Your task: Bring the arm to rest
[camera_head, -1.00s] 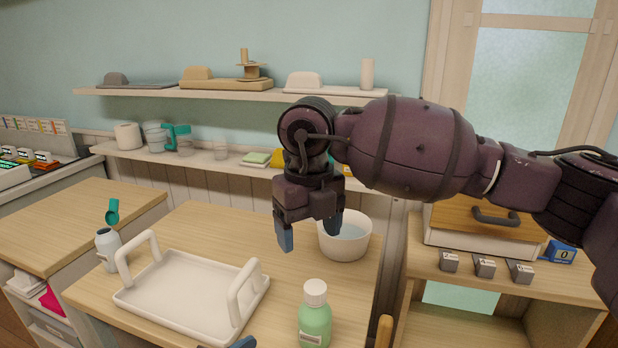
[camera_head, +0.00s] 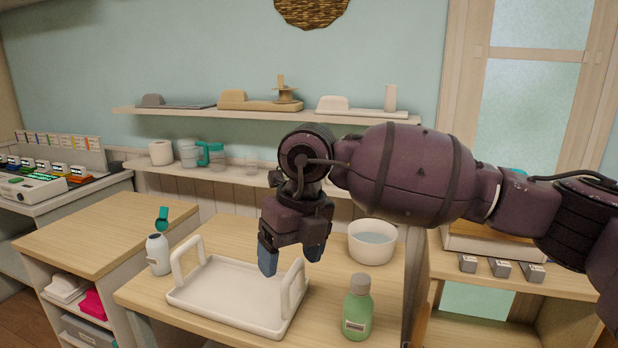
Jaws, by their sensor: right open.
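My right arm comes in from the right side of the head view. Its gripper (camera_head: 292,262) points down with blue fingertips apart, open and empty. I cannot tell the exact height above the tray. My left gripper is not in view.
A green bottle (camera_head: 357,308) stands right of the tray on the wooden table (camera_head: 225,226). A white bottle (camera_head: 158,254) with a teal scoop-like piece (camera_head: 162,219) above it stands at the left. Shelves (camera_head: 265,113) line the back wall. A drawer unit stands at right.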

